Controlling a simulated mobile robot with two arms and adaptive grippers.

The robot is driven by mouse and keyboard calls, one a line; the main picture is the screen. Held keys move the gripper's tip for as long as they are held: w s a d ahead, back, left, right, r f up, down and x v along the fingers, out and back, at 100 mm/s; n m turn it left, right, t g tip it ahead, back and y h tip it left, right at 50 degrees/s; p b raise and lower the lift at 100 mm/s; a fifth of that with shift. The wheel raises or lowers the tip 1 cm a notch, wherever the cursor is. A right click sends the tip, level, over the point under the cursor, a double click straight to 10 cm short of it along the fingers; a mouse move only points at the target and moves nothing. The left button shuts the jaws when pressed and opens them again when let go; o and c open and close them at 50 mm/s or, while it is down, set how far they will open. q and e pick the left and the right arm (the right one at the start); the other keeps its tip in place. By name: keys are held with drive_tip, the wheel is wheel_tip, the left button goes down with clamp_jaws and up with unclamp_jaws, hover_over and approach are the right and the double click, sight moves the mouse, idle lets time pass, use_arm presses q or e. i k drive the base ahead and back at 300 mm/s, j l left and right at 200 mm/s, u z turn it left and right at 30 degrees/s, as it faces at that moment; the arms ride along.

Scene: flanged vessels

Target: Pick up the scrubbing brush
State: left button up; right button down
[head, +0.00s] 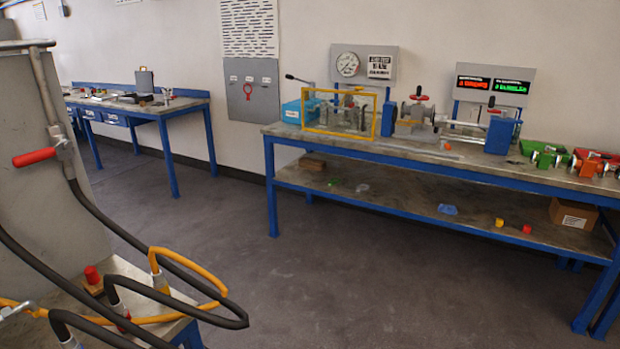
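I cannot make out a scrubbing brush for certain in the head view. A small brown block (312,163) lies on the left part of the lower shelf of the long workbench, too small to identify. Small items also lie on the far-left workbench (190,102), and I cannot tell whether a brush is among them. Neither of my grippers is in view.
The long blue-framed workbench (440,160) carries flanged pipes, a yellow frame (340,132) and red and green valves. A cardboard box (573,213) sits on its lower shelf. Black and yellow hoses (190,280) fill the lower left. The middle floor (330,270) is clear.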

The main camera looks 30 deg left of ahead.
sight(93, 284)
drive_tip(key=i+u, duration=0.5)
drive_tip(key=i+l+u, duration=0.15)
drive_tip(key=i+u, duration=0.3)
drive_tip(key=i+l+u, duration=0.3)
drive_tip(key=u, duration=0.2)
